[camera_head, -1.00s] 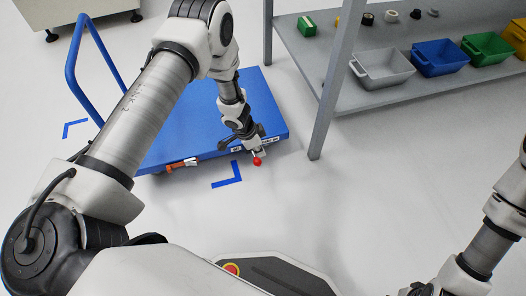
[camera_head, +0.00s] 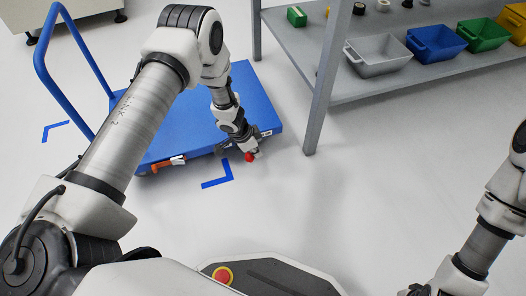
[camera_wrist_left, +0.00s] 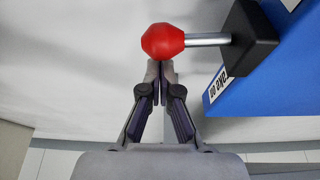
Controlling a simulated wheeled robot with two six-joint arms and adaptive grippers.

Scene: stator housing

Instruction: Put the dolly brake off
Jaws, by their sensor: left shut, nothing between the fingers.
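The dolly is a blue platform (camera_head: 183,128) with a tall blue tube handle (camera_head: 87,48) at its left end. Its brake lever, on the near right edge, ends in a red knob (camera_head: 249,157). In the left wrist view the red knob (camera_wrist_left: 163,41) sits on a short metal rod (camera_wrist_left: 207,39) from a black block (camera_wrist_left: 251,42) beside a white lettered label. My left gripper (camera_wrist_left: 160,66) is shut and empty, its fingertips right at the knob; whether they touch it I cannot tell. My right arm is at the lower right, its gripper mostly cut off.
A grey shelf (camera_head: 345,95) with grey, blue and green bins stands right of the dolly, its leg (camera_head: 318,115) close to the dolly's right corner. An orange part (camera_head: 170,163) is on the dolly's near side. Blue floor marks (camera_head: 218,180) lie nearby. The floor in front is clear.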

